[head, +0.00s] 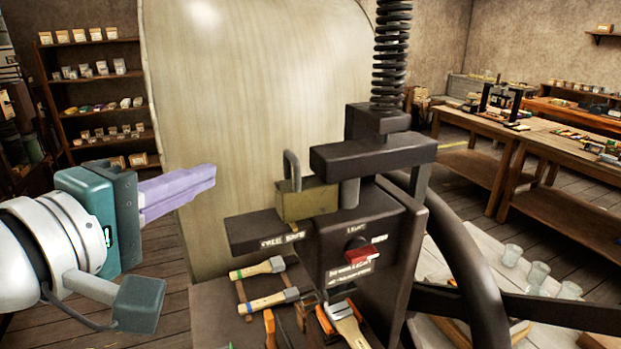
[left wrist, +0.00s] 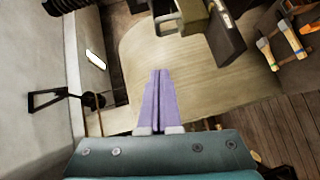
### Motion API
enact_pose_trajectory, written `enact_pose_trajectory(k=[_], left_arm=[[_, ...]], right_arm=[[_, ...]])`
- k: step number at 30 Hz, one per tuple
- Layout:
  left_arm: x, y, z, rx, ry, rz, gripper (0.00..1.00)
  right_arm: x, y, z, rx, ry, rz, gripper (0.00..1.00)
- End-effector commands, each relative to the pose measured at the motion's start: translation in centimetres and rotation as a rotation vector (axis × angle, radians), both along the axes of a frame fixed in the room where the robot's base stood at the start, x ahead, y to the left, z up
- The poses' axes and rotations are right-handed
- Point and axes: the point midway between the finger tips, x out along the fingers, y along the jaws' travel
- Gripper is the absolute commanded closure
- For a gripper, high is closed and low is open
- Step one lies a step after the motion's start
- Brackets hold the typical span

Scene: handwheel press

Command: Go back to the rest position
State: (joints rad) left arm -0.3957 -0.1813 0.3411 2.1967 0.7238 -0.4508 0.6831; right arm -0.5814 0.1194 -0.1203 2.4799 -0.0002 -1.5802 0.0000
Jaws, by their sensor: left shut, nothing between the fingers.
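My left gripper (head: 213,174) reaches in from the left in the head view, its purple fingers together and empty. It is in the air to the left of the dark handwheel press (head: 370,170), apart from it. In the left wrist view the shut fingers (left wrist: 160,75) point toward a pale wooden surface. A brass padlock (head: 306,202) with an upright shackle sits on the press's ledge. It also shows near the top of the left wrist view (left wrist: 190,14). My right gripper does not show in either view.
A large pale wooden panel (head: 255,110) stands behind the press. The handwheel (head: 465,265) curves out at the right. Hammers (head: 262,268) and other tools hang at the press's front. Glasses (head: 537,275) stand on a table at the right. Shelves (head: 95,90) line the back left.

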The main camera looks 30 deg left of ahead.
Motion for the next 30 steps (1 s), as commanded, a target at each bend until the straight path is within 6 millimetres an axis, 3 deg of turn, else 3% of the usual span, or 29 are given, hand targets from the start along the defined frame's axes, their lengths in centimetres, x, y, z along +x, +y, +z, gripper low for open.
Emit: enact_pose_trajectory(k=[6,21,23,26,30], left_arm=[[-0.9,-0.1,0.2,-0.001,0.0,0.0,1.0],[-0.9,-0.4,0.1,0.015,0.011,-0.015,1.0],[-1.0,-1.4,-0.4,0.062,0.046,-0.061,1.0],[-1.7,-4.7,-2.6,0.253,0.179,-0.233,1.0],[-6.0,-9.1,-7.6,0.658,0.451,-0.588,1.0]], right_arm=[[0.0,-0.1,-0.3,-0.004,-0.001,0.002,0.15],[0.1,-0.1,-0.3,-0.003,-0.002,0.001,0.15],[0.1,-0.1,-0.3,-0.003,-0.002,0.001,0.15],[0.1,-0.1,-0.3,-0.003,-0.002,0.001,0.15],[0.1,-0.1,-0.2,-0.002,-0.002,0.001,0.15]])
